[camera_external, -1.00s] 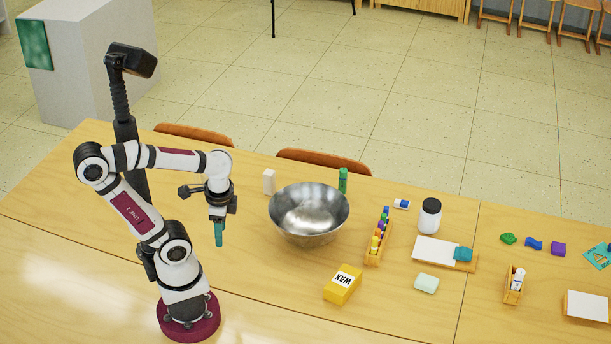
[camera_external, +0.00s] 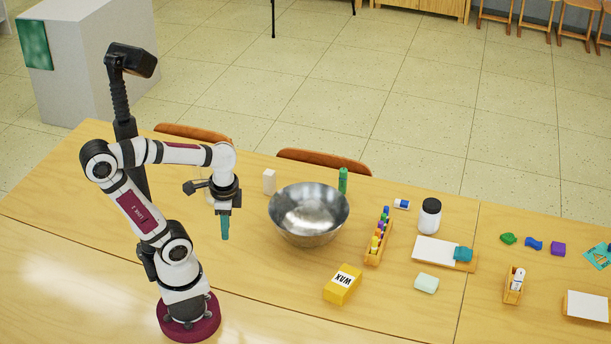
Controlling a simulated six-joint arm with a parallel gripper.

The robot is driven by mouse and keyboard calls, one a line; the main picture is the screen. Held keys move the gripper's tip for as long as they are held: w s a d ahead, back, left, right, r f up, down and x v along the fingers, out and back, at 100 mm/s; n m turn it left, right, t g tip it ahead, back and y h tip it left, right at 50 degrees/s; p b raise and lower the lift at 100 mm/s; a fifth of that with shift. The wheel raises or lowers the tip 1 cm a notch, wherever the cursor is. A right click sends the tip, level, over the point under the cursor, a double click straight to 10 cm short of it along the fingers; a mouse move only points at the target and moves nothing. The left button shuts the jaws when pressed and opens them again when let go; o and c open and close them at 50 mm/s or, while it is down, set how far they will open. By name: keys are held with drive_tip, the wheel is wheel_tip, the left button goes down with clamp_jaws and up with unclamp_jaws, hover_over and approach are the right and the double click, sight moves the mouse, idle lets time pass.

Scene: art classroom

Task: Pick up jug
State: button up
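I cannot make out a clear jug with a handle or spout in this view. A white jar with a black lid (camera_external: 429,218) stands upright on the table, right of centre. My gripper (camera_external: 225,237) points down above the table at the left, beside the metal bowl and well away from the jar. Its teal tips show as one narrow block, so I cannot tell if they are apart or together.
A large steel bowl (camera_external: 308,220) stands between my gripper and the jar. A rack of coloured bottles (camera_external: 377,240), a yellow WAX box (camera_external: 343,284), a white box (camera_external: 269,182) and a green bottle (camera_external: 343,180) are around it. The table's front left is clear.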

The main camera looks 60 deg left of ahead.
drive_tip(key=w+a+n+t+h, duration=0.1)
drive_tip(key=w+a+n, duration=0.3)
drive_tip(key=w+a, duration=0.45)
drive_tip(key=n+t+y, duration=0.2)
drive_tip(key=n+t, duration=0.1)
drive_tip(key=n, duration=0.5)
hover_over(195, 175)
drive_tip(key=s+d, duration=0.3)
drive_tip(key=s, duration=0.2)
wheel_tip(195, 175, down, 4)
drive_tip(key=x, duration=1.5)
drive_tip(key=shift+w+a+f, duration=0.1)
drive_tip(key=shift+a+f, duration=0.05)
drive_tip(key=shift+f, duration=0.05)
clamp_jaws()
